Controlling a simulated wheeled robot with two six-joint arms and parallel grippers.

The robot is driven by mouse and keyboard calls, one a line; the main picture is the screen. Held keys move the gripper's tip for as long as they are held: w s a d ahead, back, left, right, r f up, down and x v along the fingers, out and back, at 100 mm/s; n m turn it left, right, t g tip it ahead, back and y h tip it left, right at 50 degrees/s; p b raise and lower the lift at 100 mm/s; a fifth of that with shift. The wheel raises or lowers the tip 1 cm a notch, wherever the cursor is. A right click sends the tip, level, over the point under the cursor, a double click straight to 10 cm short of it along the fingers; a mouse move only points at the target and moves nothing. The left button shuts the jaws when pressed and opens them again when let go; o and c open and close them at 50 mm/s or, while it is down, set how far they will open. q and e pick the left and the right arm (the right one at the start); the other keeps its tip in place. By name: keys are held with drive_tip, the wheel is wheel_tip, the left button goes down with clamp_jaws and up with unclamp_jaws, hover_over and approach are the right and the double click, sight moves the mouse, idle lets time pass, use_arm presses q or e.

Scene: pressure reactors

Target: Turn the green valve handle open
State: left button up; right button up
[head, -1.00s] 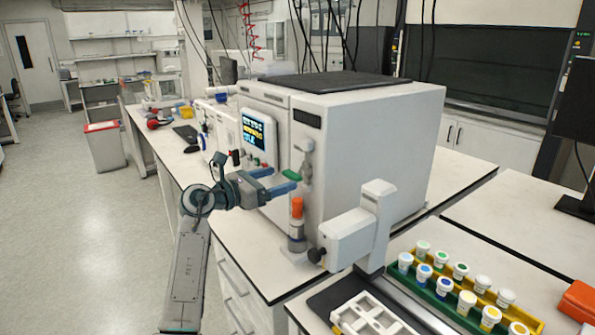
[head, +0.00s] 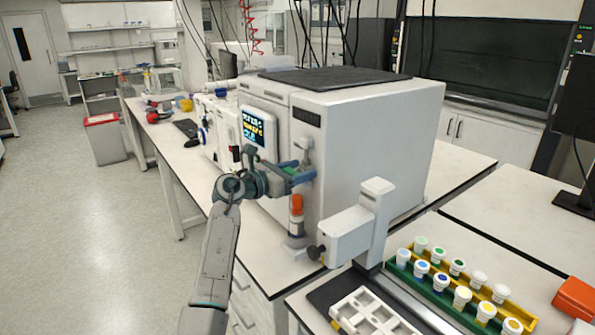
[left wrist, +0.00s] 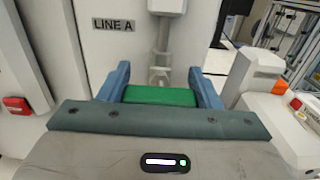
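The green valve handle (head: 291,170) is on the front of the white reactor cabinet (head: 375,150), below a grey vertical valve stem. My left gripper (head: 299,171) is at the handle, with its blue fingers largely covering it in the head view. In the left wrist view the green handle (left wrist: 160,96) lies crosswise between the two fingers of my left gripper (left wrist: 160,86), one finger at each end. The fingers are wide apart; I cannot tell whether they touch the handle. My right gripper is not in view.
A "LINE A" label (left wrist: 113,25) is left of the valve stem. An orange-topped cylinder (head: 296,215) stands just below the gripper. A white boxy device (head: 350,235) is to its right. Racks of capped vials (head: 460,275) are at the lower right.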

use_arm(q)
drive_tip(key=n+p, duration=0.3)
drive_tip(key=shift+r, duration=0.15)
drive_tip(key=n+p, duration=0.3)
drive_tip(key=shift+n, duration=0.5)
drive_tip(key=shift+p, duration=0.3)
drive_tip(key=shift+f, duration=0.2)
drive_tip(key=o, duration=1)
drive_tip(key=shift+a, duration=0.1)
